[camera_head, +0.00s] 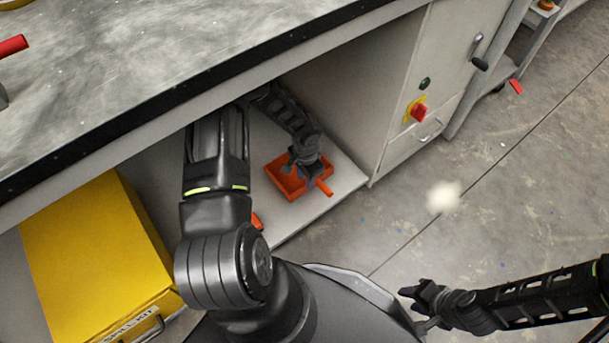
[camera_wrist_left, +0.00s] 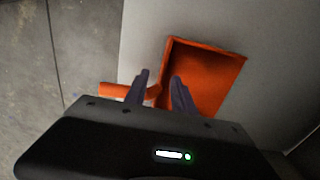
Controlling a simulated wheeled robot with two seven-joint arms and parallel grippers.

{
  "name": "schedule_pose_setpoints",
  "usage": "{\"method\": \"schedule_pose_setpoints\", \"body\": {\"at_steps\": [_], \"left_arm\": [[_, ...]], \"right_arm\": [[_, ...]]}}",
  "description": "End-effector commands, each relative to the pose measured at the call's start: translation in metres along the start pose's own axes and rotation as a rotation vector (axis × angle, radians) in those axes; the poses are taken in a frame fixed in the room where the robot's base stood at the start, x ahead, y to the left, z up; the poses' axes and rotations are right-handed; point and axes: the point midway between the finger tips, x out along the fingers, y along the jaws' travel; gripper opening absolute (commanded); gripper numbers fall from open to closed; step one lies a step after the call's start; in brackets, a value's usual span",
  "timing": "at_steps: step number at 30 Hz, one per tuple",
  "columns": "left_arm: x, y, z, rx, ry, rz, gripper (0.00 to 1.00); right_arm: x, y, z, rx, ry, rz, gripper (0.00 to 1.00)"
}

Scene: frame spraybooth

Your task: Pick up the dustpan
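The dustpan is an orange-red open pan (camera_head: 285,181) with a short handle (camera_head: 325,187), lying on the pale shelf under the workbench. It also shows in the left wrist view (camera_wrist_left: 213,72), with its handle to the left (camera_wrist_left: 112,90). My left gripper (camera_head: 304,172) is low over the dustpan near the handle end. In the left wrist view its two dark fingers (camera_wrist_left: 159,78) are apart, with the handle's inner end near them. I cannot tell whether they touch it. My right gripper (camera_head: 410,297) is over the floor, away from the dustpan; its finger gap is unclear.
The workbench top (camera_head: 150,70) overhangs the shelf (camera_head: 335,172). A grey cabinet (camera_head: 400,135) borders the shelf on the right. A yellow spill kit box (camera_head: 95,260) stands at left. Another small orange piece (camera_head: 257,221) is partly hidden by my left arm. The floor at right is mostly clear.

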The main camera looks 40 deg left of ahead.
Motion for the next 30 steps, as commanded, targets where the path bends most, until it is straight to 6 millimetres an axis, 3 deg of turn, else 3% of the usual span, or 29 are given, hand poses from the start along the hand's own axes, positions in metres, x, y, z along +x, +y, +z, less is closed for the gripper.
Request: {"method": "schedule_pose_setpoints", "body": {"at_steps": [5,15,30], "left_arm": [[0.005,-0.001,0.0,0.0,-0.001,0.001,0.31],[0.05,-0.005,0.0,0.0,-0.001,0.001,0.31],[0.052,-0.005,0.0,0.0,0.0,0.0,0.31]], "right_arm": [[0.003,0.001,0.0,0.0,0.001,0.0,0.36],[0.025,0.008,-0.003,0.001,0.013,0.0,0.36],[0.025,0.007,-0.003,0.001,0.014,0.0,0.36]]}}
